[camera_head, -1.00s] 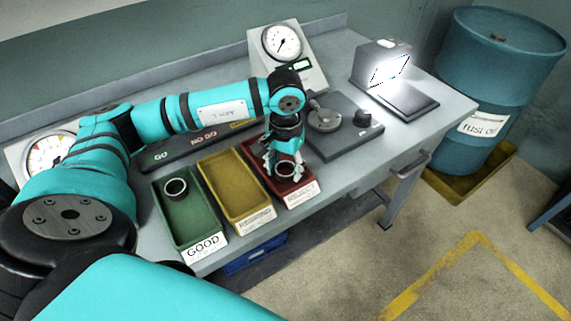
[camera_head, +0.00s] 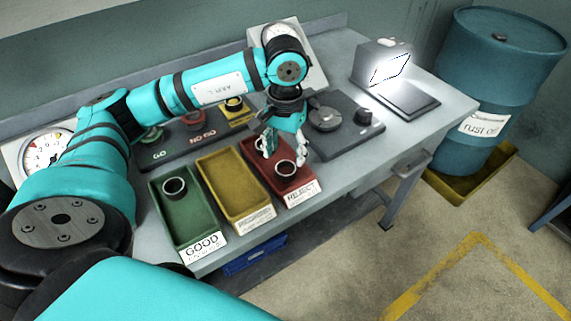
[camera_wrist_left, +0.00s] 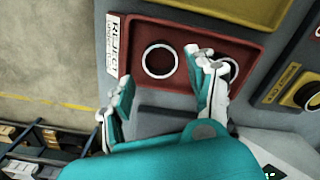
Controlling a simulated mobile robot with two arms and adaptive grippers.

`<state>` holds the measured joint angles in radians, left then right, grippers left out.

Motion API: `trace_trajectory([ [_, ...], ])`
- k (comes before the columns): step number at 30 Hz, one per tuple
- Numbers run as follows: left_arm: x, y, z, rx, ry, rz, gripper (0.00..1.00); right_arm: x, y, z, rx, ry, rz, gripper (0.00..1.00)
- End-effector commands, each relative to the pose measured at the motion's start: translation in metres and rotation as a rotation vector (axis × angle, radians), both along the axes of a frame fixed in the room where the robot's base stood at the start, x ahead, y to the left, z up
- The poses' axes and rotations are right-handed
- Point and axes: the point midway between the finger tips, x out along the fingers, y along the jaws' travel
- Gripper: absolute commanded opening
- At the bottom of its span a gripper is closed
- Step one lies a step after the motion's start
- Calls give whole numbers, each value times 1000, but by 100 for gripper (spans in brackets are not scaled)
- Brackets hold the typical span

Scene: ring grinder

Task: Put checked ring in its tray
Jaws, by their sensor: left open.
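A dark ring with a bright rim (camera_head: 286,168) lies in the red REJECT tray (camera_head: 312,184), near its labelled front end. It also shows in the left wrist view (camera_wrist_left: 159,76). My left gripper (camera_head: 284,151) is open and empty, just above and behind this ring. The wrist view shows its fingers (camera_wrist_left: 162,80) spread apart, clear of the ring. Another round rim (camera_wrist_left: 234,68) shows in the red tray, partly hidden by a finger. Another dark ring (camera_head: 174,187) lies in the green GOOD tray (camera_head: 181,218). My right gripper is out of view.
The yellow tray (camera_head: 228,186) between green and red looks empty. Behind are the GO/NO GO gauge block (camera_head: 178,146) and dial gauges. A dark fixture (camera_head: 340,130) stands right of the red tray, a lit lamp box (camera_head: 378,64) further right.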

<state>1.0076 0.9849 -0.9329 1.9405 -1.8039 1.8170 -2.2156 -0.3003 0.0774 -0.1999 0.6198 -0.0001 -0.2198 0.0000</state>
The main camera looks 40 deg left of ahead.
Motion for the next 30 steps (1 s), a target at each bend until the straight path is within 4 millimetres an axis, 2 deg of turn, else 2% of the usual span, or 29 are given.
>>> trace_trajectory([
  [4, 1, 0, 32, -1, -6, 0, 58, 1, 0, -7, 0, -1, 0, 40],
  [10, 1, 0, 58, -1, -2, 0, 58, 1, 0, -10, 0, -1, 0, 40],
  [15, 0, 0, 65, -1, 1, 0, 58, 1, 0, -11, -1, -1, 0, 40],
  [30, 0, 0, 66, 0, 1, 0, 58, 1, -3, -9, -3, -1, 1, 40],
])
